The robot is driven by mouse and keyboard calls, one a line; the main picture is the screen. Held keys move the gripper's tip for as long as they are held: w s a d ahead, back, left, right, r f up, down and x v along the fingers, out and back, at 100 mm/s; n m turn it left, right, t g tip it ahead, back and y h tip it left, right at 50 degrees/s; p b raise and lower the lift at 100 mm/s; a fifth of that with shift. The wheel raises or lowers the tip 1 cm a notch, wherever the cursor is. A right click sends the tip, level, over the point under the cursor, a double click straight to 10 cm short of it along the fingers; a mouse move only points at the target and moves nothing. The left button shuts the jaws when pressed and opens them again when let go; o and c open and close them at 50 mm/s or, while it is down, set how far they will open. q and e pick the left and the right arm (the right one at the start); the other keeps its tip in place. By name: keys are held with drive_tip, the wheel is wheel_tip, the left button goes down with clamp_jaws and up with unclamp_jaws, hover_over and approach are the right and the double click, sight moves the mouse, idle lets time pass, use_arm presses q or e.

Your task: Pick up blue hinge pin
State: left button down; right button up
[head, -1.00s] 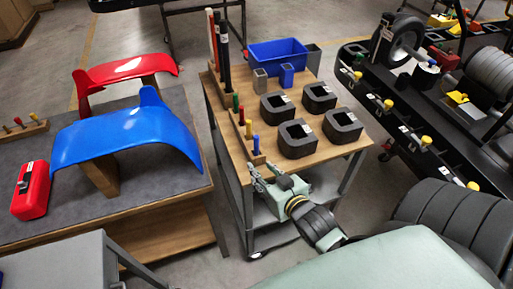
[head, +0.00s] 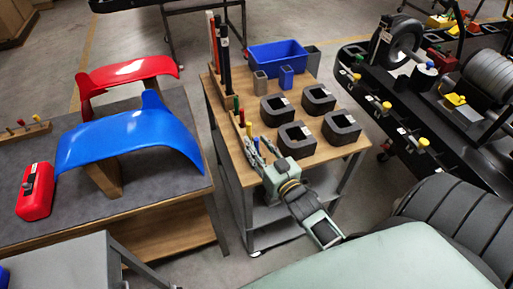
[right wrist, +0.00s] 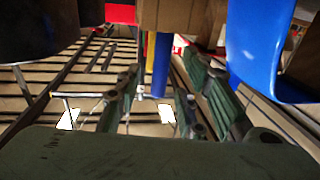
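The blue hinge pin (head: 256,143) stands upright at the near end of a row of coloured pins along the left edge of a wooden-topped cart (head: 323,165). In the right wrist view the blue pin (right wrist: 160,68) appears between the two finger lines, beyond the palm, with its wooden holder (right wrist: 180,15) at the top. My right gripper (head: 259,153) is open, its fingers apart and pointed at the pin. Contact with the pin cannot be made out, and the fingers partly hide its foot in the head view. My left gripper is not in view.
A yellow pin (head: 248,130), a red pin (head: 242,118) and a green pin (head: 236,103) stand close behind the blue one. Several dark square-ring blocks (head: 296,139) lie to the right. A blue fender (head: 128,133) rests on the table at left.

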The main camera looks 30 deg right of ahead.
drive_tip(key=shift+w, duration=0.8)
drive_tip(key=shift+c, duration=0.5)
clamp_jaws()
